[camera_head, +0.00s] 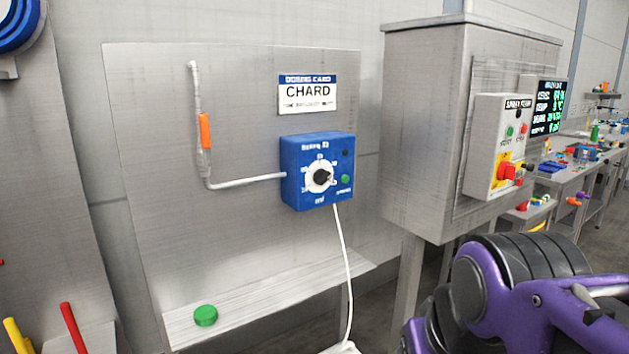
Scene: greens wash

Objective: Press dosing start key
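A blue dosing box (301,194) is mounted on a grey metal panel. It has a white dial with a black knob (322,177), a small green key (345,180) at its right side and a small dark spot above that key. The lettering by the green key is too small to read. A dosing card (308,103) reading "CHARD" hangs above the box. Purple and black links of my arm fill the lower right corner, apart from the box. No gripper fingers show in this view.
A green round cap (205,316) lies on the ledge below the panel. A white pipe with an orange handle (205,131) runs to the box, and a white cable (345,262) hangs below. A grey cabinet (424,130) at right carries a control box (485,180) with a red-and-yellow switch.

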